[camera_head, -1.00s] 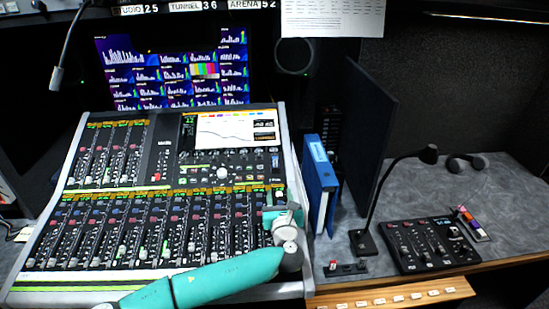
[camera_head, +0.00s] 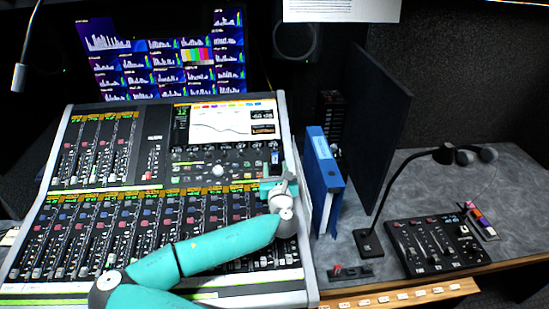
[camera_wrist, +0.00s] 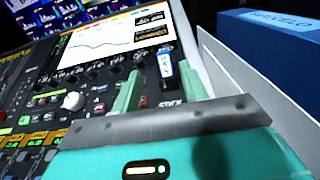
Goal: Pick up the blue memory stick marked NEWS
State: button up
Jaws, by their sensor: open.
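A small blue stick with a white label (camera_wrist: 166,66) stands up from the right side of the mixing console, above a printed "STICK" mark. The label's lettering is too small to read. It also shows in the head view (camera_head: 275,157), near the console's right edge. My gripper (camera_wrist: 161,72) is open, its two green fingers pointing toward the stick, with the stick between their tips in the picture. I cannot tell whether they touch it. In the head view my gripper (camera_head: 274,184) is just below the stick, over the console's right side.
The mixing console (camera_head: 284,130) has raised knobs and faders. A blue binder (camera_head: 322,180) stands close on its right. Further right are a gooseneck microphone (camera_head: 368,242), a small control panel (camera_head: 436,245) and several coloured items (camera_head: 480,219). Grey desk (camera_head: 420,185) behind them is clear.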

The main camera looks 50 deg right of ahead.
aim_at(275, 157)
jog(key=x, duration=0.3)
jog(key=shift+w+d, duration=0.25)
jog(key=shift+d, duration=0.1)
jog(key=x, duration=0.5)
jog(key=shift+s+d+f, duration=0.1)
jog(key=shift+d, duration=0.05)
grip_shut()
